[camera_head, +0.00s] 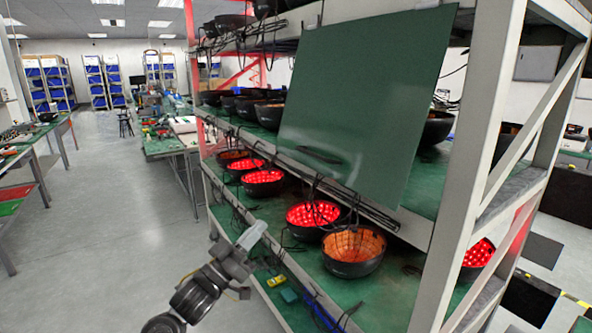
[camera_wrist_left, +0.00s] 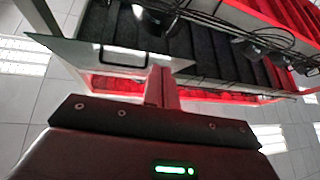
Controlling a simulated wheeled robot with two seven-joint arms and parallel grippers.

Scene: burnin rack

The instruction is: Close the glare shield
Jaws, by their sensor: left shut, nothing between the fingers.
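The glare shield (camera_head: 372,100) is a large dark green panel on the front of the rack. It hangs tilted in front of the upper and middle shelves, above the lower row of bowls. A dark handle (camera_head: 320,155) sits near its lower left edge. In the left wrist view the shield is a thin pale panel (camera_wrist_left: 75,48) with a black bar handle (camera_wrist_left: 120,55). My left gripper (camera_head: 254,234) is shut and empty, below and to the left of the shield, apart from it. Its closed fingers (camera_wrist_left: 159,86) point toward the rack. My right gripper is not in view.
The rack's grey post (camera_head: 480,130) stands right of the shield. Black bowls with red lights (camera_head: 312,214) line the lower shelf, with an orange-lit bowl (camera_head: 353,250) beside them. Cables hang along the shelf fronts. The aisle floor (camera_head: 110,200) on the left is clear.

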